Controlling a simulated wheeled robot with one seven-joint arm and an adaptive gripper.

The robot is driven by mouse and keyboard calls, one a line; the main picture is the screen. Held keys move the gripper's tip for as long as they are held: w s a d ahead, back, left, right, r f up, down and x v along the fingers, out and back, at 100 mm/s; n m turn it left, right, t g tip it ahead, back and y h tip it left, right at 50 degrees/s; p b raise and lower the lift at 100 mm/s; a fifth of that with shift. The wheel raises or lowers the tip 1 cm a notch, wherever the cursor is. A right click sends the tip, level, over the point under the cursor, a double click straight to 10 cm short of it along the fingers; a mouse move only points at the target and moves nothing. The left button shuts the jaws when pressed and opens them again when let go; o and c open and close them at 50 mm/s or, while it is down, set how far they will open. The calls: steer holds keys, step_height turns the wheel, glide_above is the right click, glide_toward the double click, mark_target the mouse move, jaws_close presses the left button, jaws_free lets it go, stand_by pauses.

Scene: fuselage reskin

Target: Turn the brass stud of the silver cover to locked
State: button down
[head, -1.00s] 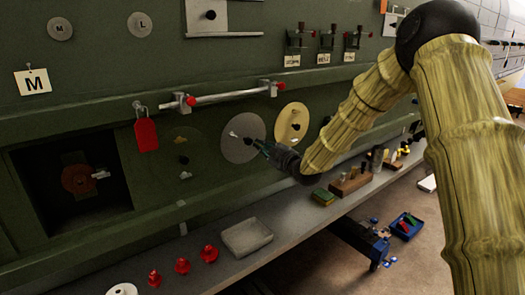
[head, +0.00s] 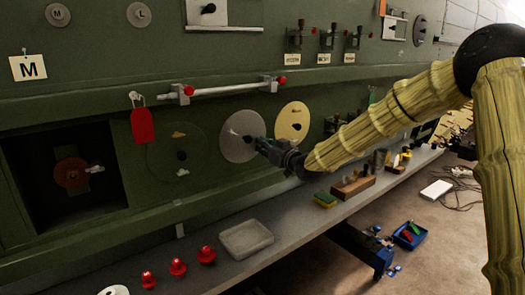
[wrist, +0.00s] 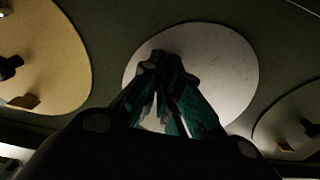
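The silver cover (head: 232,149) is a round pale disc on the green wall, between a gold disc and a dark green disc. A small light tab (head: 232,132) shows on its upper left, and a dark knob (head: 247,139) near its middle. My gripper (head: 258,144) is at the cover's right half, its fingertips at or very near the knob. In the wrist view, the silver cover (wrist: 225,72) lies behind my gripper (wrist: 160,62), whose fingertips come close together over it. The fingers hide the brass stud there, so I cannot tell whether they grip anything.
The gold disc (head: 292,113) is close on the right and the green disc (head: 160,165) on the left. A silver handrail (head: 228,89) runs above. The shelf below holds a grey tray (head: 246,238), red knobs (head: 178,267) and a wooden block (head: 353,187).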

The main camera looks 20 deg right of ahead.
steer(key=m+b, duration=0.2)
steer(key=m, duration=0.3)
steer(key=shift+m, duration=0.4)
stand_by(0.3)
steer(key=c, duration=1.7)
jaws_free()
steer(key=shift+d, duration=0.1)
steer(key=shift+o, duration=0.2)
steer(key=v, duration=1.2)
